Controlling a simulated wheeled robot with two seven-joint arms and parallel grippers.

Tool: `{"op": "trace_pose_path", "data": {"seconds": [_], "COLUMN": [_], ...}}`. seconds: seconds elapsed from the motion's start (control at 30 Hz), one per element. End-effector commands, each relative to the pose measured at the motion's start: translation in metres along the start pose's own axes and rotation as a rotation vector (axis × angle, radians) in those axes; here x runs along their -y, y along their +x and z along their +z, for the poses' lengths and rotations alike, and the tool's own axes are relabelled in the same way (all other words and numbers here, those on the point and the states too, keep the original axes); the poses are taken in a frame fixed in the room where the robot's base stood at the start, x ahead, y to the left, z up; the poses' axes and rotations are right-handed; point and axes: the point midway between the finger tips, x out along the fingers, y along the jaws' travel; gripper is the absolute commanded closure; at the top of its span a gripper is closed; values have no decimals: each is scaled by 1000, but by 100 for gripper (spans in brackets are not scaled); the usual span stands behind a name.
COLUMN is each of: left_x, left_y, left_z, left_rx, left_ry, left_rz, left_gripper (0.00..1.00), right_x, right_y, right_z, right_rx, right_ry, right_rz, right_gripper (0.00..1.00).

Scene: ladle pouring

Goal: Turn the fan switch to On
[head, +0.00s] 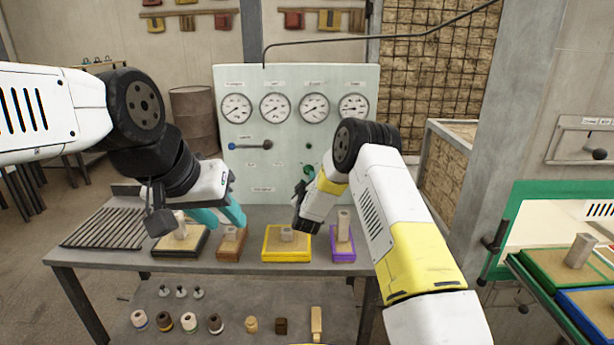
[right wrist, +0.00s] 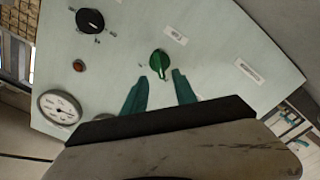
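A pale green control panel (head: 345,150) stands behind the table, with gauges across its top. In the right wrist view, the panel (right wrist: 215,85) carries a green rotary knob (right wrist: 160,63) with a lighter pointer bar. My left gripper (head: 226,219) is open and empty above the table.
The panel also has a black knob (right wrist: 90,20), an orange lamp (right wrist: 78,65) and a lever with a blue end (head: 240,146). The table (head: 205,267) holds a black rack (head: 104,228) and coloured trays, including a yellow one (head: 287,256). Small items fill the lower shelf.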

Motion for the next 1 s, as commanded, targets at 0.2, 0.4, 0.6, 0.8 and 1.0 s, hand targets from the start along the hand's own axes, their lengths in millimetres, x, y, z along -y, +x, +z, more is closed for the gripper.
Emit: {"op": "trace_pose_path", "data": {"seconds": [0.2, 0.4, 0.6, 0.8, 1.0], "left_x": [0, 0, 0, 0, 0], "left_y": [0, 0, 0, 0, 0], "left_z": [0, 0, 0, 0, 0], "left_rx": [0, 0, 0, 0, 0], "left_ry": [0, 0, 0, 0, 0], "left_rz": [0, 0, 0, 0, 0], "left_gripper": [64, 64, 64, 64, 64], "right_x": [0, 1, 1, 1, 1], "right_y": [34, 48, 51, 50, 50], "right_z": [1, 1, 0, 0, 0], "right_rx": [1, 1, 1, 1, 1], "right_ry": [3, 1, 1, 1, 2], "right_rz": [0, -3, -3, -3, -3], "right_gripper": [66, 66, 66, 86, 100]}}
